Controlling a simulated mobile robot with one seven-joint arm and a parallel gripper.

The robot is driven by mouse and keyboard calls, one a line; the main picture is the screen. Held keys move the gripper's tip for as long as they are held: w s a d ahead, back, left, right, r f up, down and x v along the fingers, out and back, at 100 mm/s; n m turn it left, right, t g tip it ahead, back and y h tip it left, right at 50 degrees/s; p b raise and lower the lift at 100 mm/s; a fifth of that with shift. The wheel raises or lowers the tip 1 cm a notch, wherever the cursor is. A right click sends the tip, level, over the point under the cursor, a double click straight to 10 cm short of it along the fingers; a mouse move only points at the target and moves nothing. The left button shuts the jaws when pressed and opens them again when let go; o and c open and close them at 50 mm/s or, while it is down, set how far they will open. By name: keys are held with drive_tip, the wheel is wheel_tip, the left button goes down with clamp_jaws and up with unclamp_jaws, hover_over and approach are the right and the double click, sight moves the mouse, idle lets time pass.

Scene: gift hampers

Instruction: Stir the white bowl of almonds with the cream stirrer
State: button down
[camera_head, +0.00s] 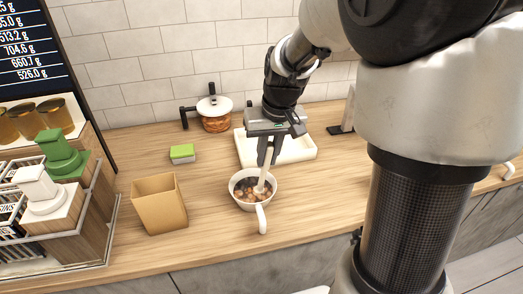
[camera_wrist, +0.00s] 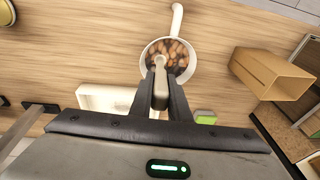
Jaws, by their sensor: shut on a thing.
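The white bowl (camera_head: 236,190) with a handle stands on the wooden counter and holds brown almonds (camera_head: 247,193). It also shows in the wrist view (camera_wrist: 190,73), with the almonds (camera_wrist: 176,52) inside. The cream stirrer (camera_head: 263,178) is tilted, its lower end in the bowl among the almonds. My gripper (camera_head: 265,160) is shut on the upper part of the stirrer, above the bowl's far rim. In the wrist view my gripper (camera_wrist: 163,100) has its dark fingers on either side of the stirrer (camera_wrist: 160,85). The stirrer's tip is partly hidden by almonds.
A tan open box (camera_head: 160,207) stands left of the bowl. A white tray (camera_head: 303,150) lies behind my gripper. A green-topped block (camera_head: 182,154) and a glass jar with a white lid (camera_head: 215,110) are farther back. A rack with stamps (camera_head: 60,220) fills the left.

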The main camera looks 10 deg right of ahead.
drive_tip(key=shift+w+a, duration=0.25)
drive_tip(key=shift+w, duration=0.4)
drive_tip(key=shift+w+a, duration=0.2)
drive_tip(key=shift+a, duration=0.45)
